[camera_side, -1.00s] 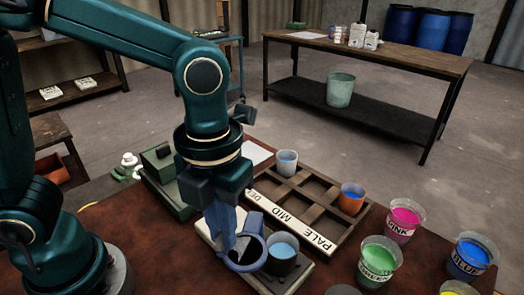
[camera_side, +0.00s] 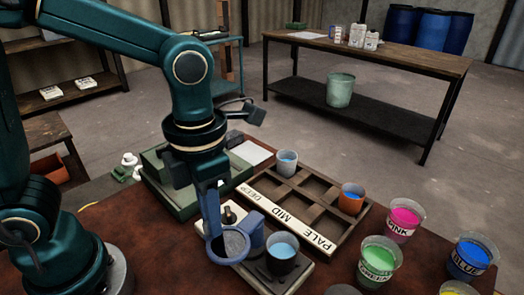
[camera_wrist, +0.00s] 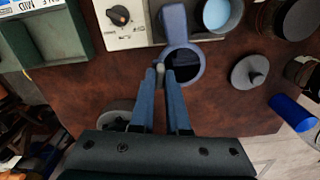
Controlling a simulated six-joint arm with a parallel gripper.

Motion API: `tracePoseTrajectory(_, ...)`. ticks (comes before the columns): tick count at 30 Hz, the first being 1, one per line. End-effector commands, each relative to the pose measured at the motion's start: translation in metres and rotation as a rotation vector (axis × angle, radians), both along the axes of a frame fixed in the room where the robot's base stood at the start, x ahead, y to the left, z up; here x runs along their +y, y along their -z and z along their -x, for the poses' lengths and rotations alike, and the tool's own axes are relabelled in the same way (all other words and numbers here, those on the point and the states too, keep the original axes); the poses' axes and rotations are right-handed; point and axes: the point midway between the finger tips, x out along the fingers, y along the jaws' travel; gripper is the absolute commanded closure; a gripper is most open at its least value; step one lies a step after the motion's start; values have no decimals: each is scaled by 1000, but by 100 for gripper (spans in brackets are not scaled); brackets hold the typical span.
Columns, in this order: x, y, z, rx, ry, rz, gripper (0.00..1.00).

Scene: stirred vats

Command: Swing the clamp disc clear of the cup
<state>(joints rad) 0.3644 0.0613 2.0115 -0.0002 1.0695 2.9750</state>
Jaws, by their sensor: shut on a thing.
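The clamp disc is a blue ring-like piece (camera_side: 235,258) on a blue post beside the stirrer; it also shows in the wrist view (camera_wrist: 200,67). The cup (camera_side: 282,262) with pale blue liquid stands on the stirrer base, right of the disc. In the wrist view the cup (camera_wrist: 222,16) is above and right of the disc, and its top is uncovered. My gripper (camera_wrist: 161,70) is shut on the small grey knob at the disc's left edge. In the side view my gripper (camera_side: 211,229) partly hides the disc's left side.
The stirrer (camera_side: 231,213) has a black dial. Pink (camera_side: 404,225), green (camera_side: 379,267) and blue (camera_side: 468,262) tubs stand at right.

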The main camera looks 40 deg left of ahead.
Motion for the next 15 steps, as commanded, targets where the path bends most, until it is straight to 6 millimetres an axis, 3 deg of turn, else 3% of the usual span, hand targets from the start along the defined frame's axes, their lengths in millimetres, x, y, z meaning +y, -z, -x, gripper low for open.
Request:
tracePoseTrajectory(8,-1,-1,-1,-4,-1,4,100)
tracePoseTrajectory(9,-1,-1,-1,-5,-1,3,71)
tracePoseTrajectory(10,-1,-1,-1,-4,-1,3,60)
tracePoseTrajectory(15,0,-1,0,-3,-1,2,56)
